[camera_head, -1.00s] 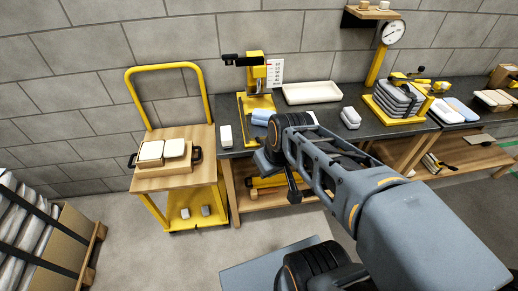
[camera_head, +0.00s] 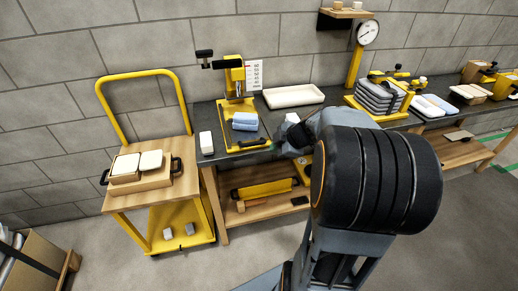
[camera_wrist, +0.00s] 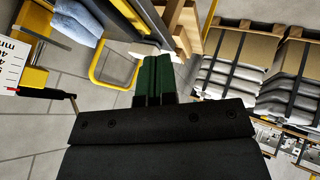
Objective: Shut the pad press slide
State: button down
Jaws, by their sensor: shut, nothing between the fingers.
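The pad press (camera_head: 236,82) is a yellow stand with a dark lever head at the back of the dark bench. Its slide (camera_head: 230,143) sticks out toward the bench's front edge, a yellow-edged tray with a black handle (camera_head: 252,142) at its front. Blue pads (camera_head: 244,121) lie on the slide and also show at the upper left of the wrist view (camera_wrist: 80,22). My gripper (camera_wrist: 153,68) has its green-tipped fingers together and empty, apart from the pads. In the head view my gripper is largely hidden by my arm, right of the slide.
A white block (camera_head: 206,143) stands just left of the slide. A white tray (camera_head: 293,96) lies behind, to the right. A wooden-topped yellow cart (camera_head: 150,195) stands left of the bench. A yellow bin (camera_head: 263,190) sits on the lower shelf. Grey pads (camera_head: 377,96) are right.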

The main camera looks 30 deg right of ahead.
jog(key=shift+w+a+f+p, duration=0.4)
jog(key=shift+w+f, duration=0.6)
jog(key=shift+w, duration=0.5)
jog(key=shift+w+a+f+p, duration=0.3)
jog(key=shift+w+f, duration=0.75)
jog(key=shift+w, duration=0.45)
jog(key=shift+w+a+f+p, duration=0.4)
jog(key=shift+w+f, duration=0.6)
jog(key=shift+w, duration=0.5)
jog(key=shift+d, duration=0.1)
